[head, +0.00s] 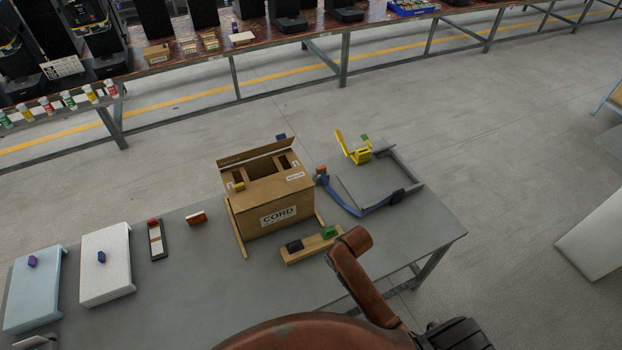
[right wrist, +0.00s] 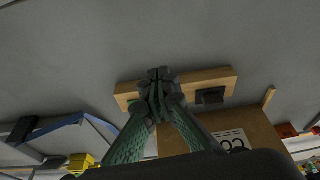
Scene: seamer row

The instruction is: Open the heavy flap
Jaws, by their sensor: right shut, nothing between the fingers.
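A cardboard box (head: 268,199) labelled CORD stands on the grey table. A long flap (head: 257,152) stands raised along its far top edge, and dark openings show in its top. I cannot tell which part is the heavy flap. In the right wrist view the box (right wrist: 263,127) shows at the lower right. A wooden bar (head: 301,249) with a black block and a green block lies in front of the box. My right gripper (right wrist: 160,75) is shut and empty; its tips overlap the bar (right wrist: 190,84) in the picture, contact unclear. My left gripper is out of view.
A grey tray with a blue handle bar (head: 374,208) and a yellow clamp (head: 354,147) sit right of the box. A white case (head: 106,268) and a light blue case (head: 33,291) lie at the left.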

